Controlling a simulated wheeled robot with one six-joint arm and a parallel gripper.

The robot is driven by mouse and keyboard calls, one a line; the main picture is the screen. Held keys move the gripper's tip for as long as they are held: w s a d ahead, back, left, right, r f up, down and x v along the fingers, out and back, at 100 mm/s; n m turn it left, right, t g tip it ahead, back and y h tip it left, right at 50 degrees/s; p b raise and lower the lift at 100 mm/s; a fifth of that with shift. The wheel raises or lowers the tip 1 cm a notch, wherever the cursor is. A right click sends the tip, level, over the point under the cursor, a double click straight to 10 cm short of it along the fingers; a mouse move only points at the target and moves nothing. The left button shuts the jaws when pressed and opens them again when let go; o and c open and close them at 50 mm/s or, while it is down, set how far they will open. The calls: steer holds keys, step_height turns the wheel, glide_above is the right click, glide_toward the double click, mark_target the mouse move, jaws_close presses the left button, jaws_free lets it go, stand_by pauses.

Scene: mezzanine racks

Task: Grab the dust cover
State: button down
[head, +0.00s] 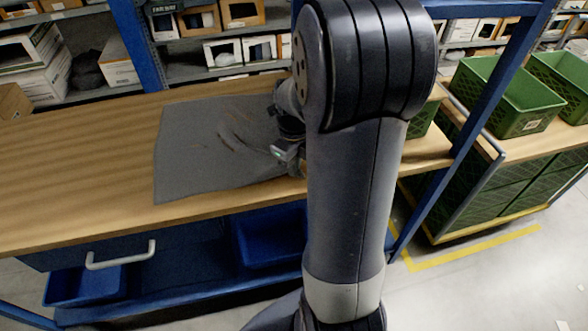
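The grey dust cover (190,150) lies spread on the wooden workbench, with a few wrinkles and brownish marks near its middle. Its right part is hidden behind my arm. My gripper (284,152) is at the right part of the cover, beside my large dark arm link. I cannot tell whether it touches the cloth. The fingers are too small and partly hidden to tell whether they are open or shut.
The wooden workbench (60,170) is bare left of the cover. Blue posts (483,100) frame the bench. Shelves with boxes (120,60) stand behind. Green crates (505,95) stand at the right. Blue bins (270,235) sit below the bench, near a drawer handle (120,256).

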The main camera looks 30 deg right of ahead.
step_height(320, 180, up, 11)
steer(key=p, duration=0.8)
steer(key=shift+r+p, duration=0.2)
steer(key=shift+p, duration=0.1)
step_height(320, 180, up, 36)
steer(key=p, duration=0.6)
steer(key=shift+p, duration=0.4)
